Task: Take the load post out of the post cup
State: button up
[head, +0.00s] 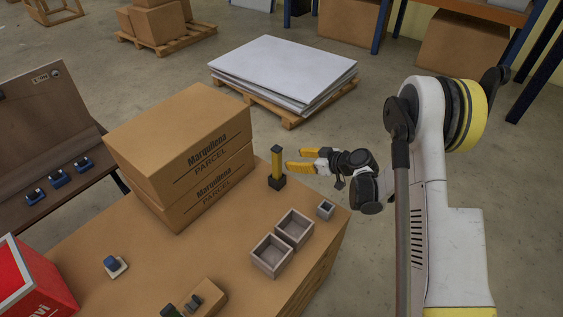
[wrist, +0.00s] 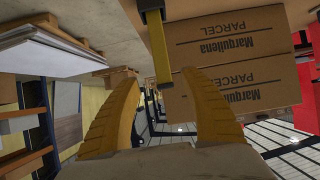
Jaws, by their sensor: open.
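The load post (head: 277,165) is a yellow upright bar with a dark top, standing in a small black post cup (head: 277,183) at the far edge of the cardboard-coloured work surface. My gripper (head: 288,160) is open and empty, just right of the post in the head view, its yellow fingers pointing at it. In the wrist view, which is upside down, the post (wrist: 158,45) hangs from the top with its dark end between the fingertips of my gripper (wrist: 161,78). The fingers do not appear to touch it. The post's lower end is hidden in the cup.
Two stacked parcels (head: 185,150) stand close left of the post. Two open grey boxes (head: 271,256) and a small grey cup (head: 326,209) sit nearer.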

aim_at(280, 158)
jog(key=b+x, duration=0.1)
jog(key=x, duration=0.4)
jog(key=shift+s+a+b, duration=0.15)
jog(key=shift+b, duration=0.2)
jog(key=b+x, duration=0.2)
jog(key=x, duration=0.3)
jog(key=shift+a+f+b, duration=0.1)
jog(key=shift+f+b, duration=0.1)
jog(key=shift+b, duration=0.2)
jog(key=shift+r, duration=0.1)
grip_shut()
